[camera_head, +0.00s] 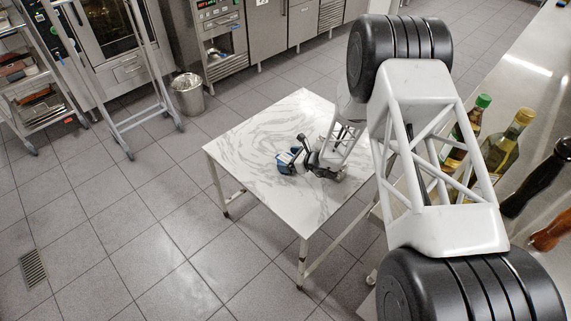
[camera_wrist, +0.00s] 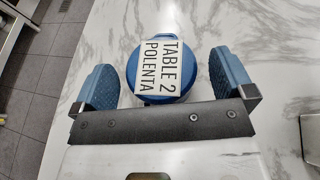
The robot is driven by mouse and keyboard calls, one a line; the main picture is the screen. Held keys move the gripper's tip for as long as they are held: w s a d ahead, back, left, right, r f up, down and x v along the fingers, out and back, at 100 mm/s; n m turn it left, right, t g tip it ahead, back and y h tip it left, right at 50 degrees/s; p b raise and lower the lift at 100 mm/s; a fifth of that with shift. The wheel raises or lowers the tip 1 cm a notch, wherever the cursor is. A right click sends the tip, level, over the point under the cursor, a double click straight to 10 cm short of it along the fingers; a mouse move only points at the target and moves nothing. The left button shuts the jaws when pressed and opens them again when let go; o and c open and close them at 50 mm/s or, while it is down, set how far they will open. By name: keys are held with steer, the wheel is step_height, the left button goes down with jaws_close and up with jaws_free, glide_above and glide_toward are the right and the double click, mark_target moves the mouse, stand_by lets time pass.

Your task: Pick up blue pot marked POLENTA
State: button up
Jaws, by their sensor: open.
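The blue pot (camera_wrist: 133,68) has a white label reading "TABLE 2 POLENTA" (camera_wrist: 158,66) on top. In the wrist view it lies between the two blue-padded fingers of my gripper (camera_wrist: 162,82), with a visible gap on each side. My gripper is open. In the head view the pot (camera_head: 285,163) stands on the white marble-patterned table (camera_head: 247,130). My gripper (camera_head: 297,158) is right at the pot there, and my arm hides part of the table. I cannot tell the exact height of the fingers against the pot.
A metal counter (camera_head: 535,80) on the right holds a green-capped bottle (camera_head: 477,112), an oil bottle (camera_head: 503,148), a dark mill (camera_head: 540,180) and a brown one (camera_head: 553,233). A bin (camera_head: 188,95) stands on the floor behind. The table's left and front areas are bare.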

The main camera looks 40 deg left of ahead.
steer(key=shift+x, duration=0.8)
steer(key=c, duration=1.1)
